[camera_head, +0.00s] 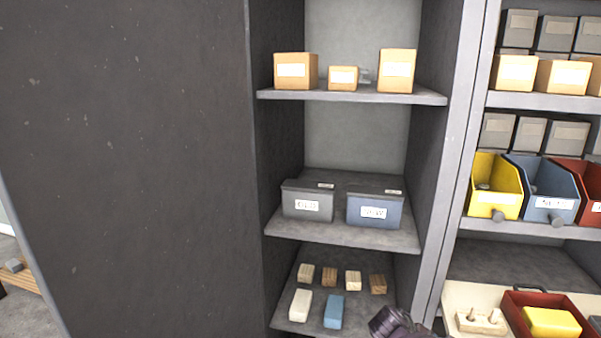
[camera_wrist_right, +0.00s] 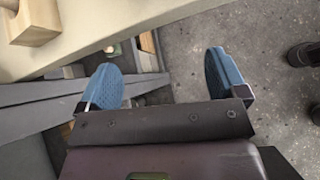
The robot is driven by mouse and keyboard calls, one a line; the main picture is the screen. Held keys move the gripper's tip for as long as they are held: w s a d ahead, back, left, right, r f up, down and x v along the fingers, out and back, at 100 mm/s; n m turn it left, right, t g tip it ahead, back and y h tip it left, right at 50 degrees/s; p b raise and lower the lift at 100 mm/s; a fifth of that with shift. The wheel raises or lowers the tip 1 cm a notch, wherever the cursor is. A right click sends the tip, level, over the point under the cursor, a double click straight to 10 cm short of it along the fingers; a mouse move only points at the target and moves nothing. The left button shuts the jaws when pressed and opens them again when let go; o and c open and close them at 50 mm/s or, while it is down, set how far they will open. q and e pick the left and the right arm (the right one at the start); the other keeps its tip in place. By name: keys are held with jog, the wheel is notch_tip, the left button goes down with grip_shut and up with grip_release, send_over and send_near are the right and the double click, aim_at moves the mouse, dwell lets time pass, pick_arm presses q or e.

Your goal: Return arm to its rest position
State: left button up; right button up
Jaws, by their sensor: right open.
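My right gripper (camera_wrist_right: 163,82) shows in the right wrist view with its two blue fingers spread wide apart. Nothing is between the fingers; the speckled floor (camera_wrist_right: 185,40) and shelf edges lie behind them. In the head view, a dark part of my right arm (camera_head: 392,322) shows at the bottom edge, in front of the lowest shelf's right front corner. My left gripper is in neither view.
A tall grey cabinet holds cardboard boxes (camera_head: 296,71), two lidded bins (camera_head: 307,203) and several small blocks (camera_head: 334,311) on its shelves (camera_head: 350,97). A large dark panel (camera_head: 130,150) fills the left. Coloured bins (camera_head: 496,187) and a red tray (camera_head: 515,313) stand at the right.

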jog(key=s+a+f+m+t+y, duration=0.1)
jog(key=s+f+m+y, duration=0.25)
jog(key=s, duration=0.75)
jog(key=s+a+f+m+y, duration=0.15)
jog(key=s+f, duration=0.25)
jog(key=s, duration=0.6)
jog(key=s+a+r+m+t+y, duration=0.15)
jog(key=s+r+m, duration=0.35)
jog(key=s, duration=0.5)
jog(key=s+r+m+t+y, duration=0.1)
jog(key=s+r+m+y, duration=0.15)
jog(key=s+r, duration=0.55)
jog(key=w+f+t+p, duration=0.2)
jog(key=w+f+t, duration=0.3)
jog(key=w+t, duration=0.3)
jog(key=shift+f+t+p, duration=0.2)
jog(key=shift+t+p, duration=0.2)
jog(key=shift+t, duration=0.15)
jog(key=shift+d+n, duration=0.1)
jog(key=shift+n, duration=0.15)
